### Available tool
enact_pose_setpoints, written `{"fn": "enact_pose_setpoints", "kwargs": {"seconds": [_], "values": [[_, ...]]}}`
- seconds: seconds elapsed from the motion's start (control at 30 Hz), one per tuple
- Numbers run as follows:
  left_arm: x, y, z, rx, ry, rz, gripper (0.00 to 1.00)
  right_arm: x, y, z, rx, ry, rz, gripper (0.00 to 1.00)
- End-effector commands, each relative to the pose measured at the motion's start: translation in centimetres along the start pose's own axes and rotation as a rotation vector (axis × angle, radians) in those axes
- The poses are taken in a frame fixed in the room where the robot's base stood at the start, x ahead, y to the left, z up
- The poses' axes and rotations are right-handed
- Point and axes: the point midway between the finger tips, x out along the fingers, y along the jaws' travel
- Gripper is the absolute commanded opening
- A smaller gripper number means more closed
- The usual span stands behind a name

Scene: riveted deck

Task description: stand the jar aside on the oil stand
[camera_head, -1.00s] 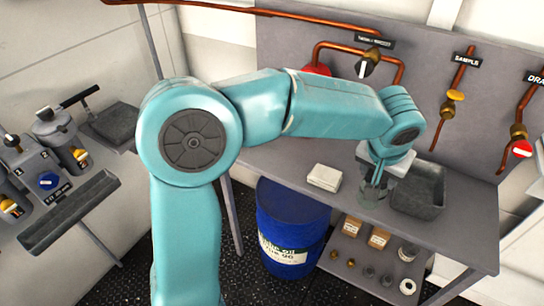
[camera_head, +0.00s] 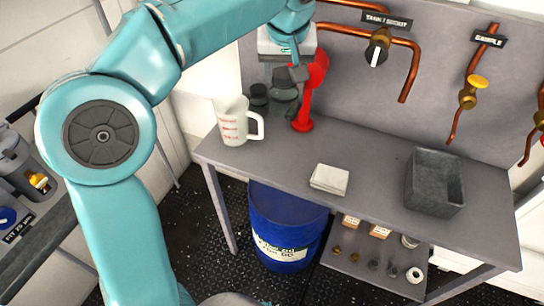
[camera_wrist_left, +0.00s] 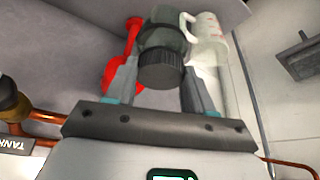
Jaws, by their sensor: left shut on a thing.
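My left gripper (camera_head: 285,82) is over the back left corner of the grey bench (camera_head: 270,165). It is shut on a jar (camera_head: 286,104) with a dark lid and a see-through grey body. In the left wrist view the jar's black lid (camera_wrist_left: 160,72) sits between the two fingers (camera_wrist_left: 162,60). The jar looks upright; I cannot tell whether its base touches the bench. Another dark-lidded thing (camera_head: 258,98) stands just left of it, partly hidden. I cannot tell which surface is the oil stand. My right gripper is out of view.
A white measuring jug (camera_head: 232,122) stands left of the gripper, and a red object (camera_head: 308,95) is close on its right. Copper pipes (camera_head: 404,75) run along the back panel.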

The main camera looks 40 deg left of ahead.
Motion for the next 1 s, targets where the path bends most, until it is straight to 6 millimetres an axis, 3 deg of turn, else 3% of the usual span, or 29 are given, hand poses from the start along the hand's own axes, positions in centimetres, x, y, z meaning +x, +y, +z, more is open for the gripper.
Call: {"fn": "enact_pose_setpoints", "kwargs": {"seconds": [0.2, 0.5, 1.0], "values": [[5.3, 0.2, 2.7, 0.004, -0.004, -0.003, 0.01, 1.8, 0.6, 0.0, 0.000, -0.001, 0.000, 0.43], [12.6, 0.2, 5.6, 0.003, -0.002, -0.002, 0.01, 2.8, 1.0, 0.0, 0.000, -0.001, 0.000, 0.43], [18.3, -0.1, 7.5, -0.001, 0.000, -0.002, 0.01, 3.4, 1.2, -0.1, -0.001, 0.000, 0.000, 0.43]]}}
